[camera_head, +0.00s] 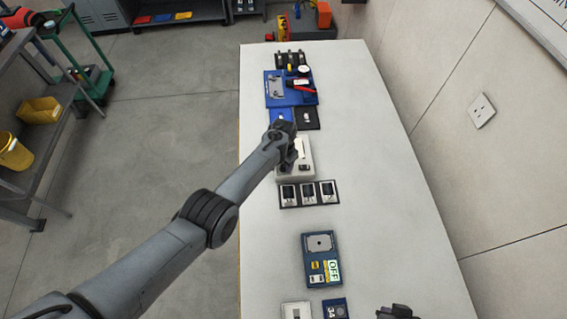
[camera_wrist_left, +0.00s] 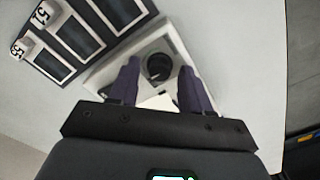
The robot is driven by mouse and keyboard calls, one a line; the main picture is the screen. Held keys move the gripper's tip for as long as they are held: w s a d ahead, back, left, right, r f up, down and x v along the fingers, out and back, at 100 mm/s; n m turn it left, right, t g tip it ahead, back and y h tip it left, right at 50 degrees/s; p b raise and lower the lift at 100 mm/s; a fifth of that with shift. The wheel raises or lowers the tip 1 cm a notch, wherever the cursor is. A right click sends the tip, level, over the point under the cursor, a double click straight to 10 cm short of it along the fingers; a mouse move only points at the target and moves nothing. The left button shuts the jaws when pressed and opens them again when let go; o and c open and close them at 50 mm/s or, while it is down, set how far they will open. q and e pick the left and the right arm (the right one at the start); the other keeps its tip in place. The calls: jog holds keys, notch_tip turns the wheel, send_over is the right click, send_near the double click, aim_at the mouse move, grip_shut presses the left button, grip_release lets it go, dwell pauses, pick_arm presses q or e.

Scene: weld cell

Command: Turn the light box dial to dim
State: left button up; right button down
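The light box is a pale box (camera_head: 286,174) on the long white table, partly hidden behind my left gripper in the head view. In the left wrist view its round black dial (camera_wrist_left: 158,66) sits on the pale top, with a light mark on its face. A bright white panel (camera_wrist_left: 158,101) lies between my fingers below the dial. My left gripper (camera_wrist_left: 157,80) is open, with one dark finger on each side, pointing at the dial. I cannot tell whether they touch the box. My right gripper (camera_head: 397,312) barely shows at the bottom edge; its fingers cannot be made out.
A row of three dark-framed switches (camera_head: 308,194) lies close to the box. A blue panel with an OFF display (camera_head: 321,259) sits nearer. Blue trays with tools (camera_head: 290,88) lie beyond. The right side of the table is clear up to the wall with a socket (camera_head: 482,110).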

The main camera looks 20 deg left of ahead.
aim_at(283, 166)
pick_arm(q)
jog(key=shift+r, duration=0.15)
jog(key=shift+r, duration=0.25)
notch_tip(283, 166, up, 10)
jog(key=p, duration=0.3)
dwell(0.5)
